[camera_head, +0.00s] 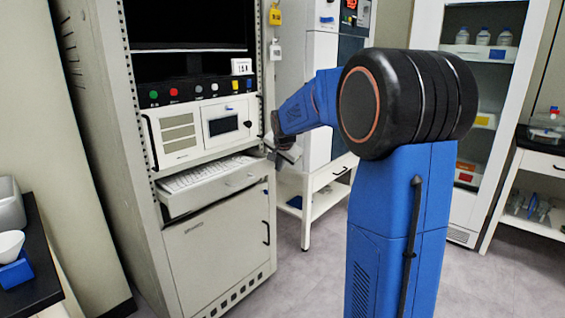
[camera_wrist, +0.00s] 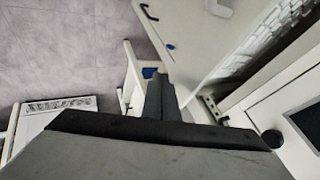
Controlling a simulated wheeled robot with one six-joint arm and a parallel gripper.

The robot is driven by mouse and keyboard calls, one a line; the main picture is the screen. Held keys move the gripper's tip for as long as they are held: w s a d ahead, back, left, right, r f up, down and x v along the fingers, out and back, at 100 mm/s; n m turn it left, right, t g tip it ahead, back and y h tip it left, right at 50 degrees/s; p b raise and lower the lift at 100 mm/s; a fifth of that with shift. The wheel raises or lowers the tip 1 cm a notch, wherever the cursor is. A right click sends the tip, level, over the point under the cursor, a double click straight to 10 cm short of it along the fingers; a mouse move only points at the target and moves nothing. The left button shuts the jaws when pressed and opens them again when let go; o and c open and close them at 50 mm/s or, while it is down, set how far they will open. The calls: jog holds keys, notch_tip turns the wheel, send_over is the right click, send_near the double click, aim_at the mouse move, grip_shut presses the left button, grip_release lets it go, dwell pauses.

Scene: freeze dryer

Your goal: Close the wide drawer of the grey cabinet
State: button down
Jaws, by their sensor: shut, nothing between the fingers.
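The grey cabinet (camera_head: 215,255) stands left of centre in the head view. Its wide drawer (camera_head: 212,188) holds a white keyboard (camera_head: 198,176) and sticks out a little from the cabinet front. My gripper (camera_head: 285,155) is by the right end of the drawer, partly hidden by my blue arm. I cannot tell whether the fingertips touch the drawer.
Above the drawer is a panel with a small screen (camera_head: 223,125). A white side table (camera_head: 325,185) stands behind my arm. A dark counter (camera_head: 35,265) is at the left. The floor (camera_head: 300,285) in front of the cabinet is clear.

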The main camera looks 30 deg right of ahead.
aim_at(252, 160)
jog(key=shift+w+a, duration=0.25)
jog(key=shift+w, duration=0.45)
jog(key=shift+w+a, duration=0.25)
jog(key=shift+w, duration=0.4)
jog(key=w+a, duration=0.1)
jog(key=w, duration=0.2)
jog(key=w+a, duration=0.1)
jog(key=w, duration=0.3)
jog(key=w+a, duration=0.1)
jog(key=w, duration=0.3)
jog(key=shift+w+a, duration=0.25)
jog(key=shift+a, duration=0.15)
jog(key=shift+w+a+r, duration=0.1)
jog(key=shift+w+r, duration=0.05)
jog(key=shift+w, duration=0.1)
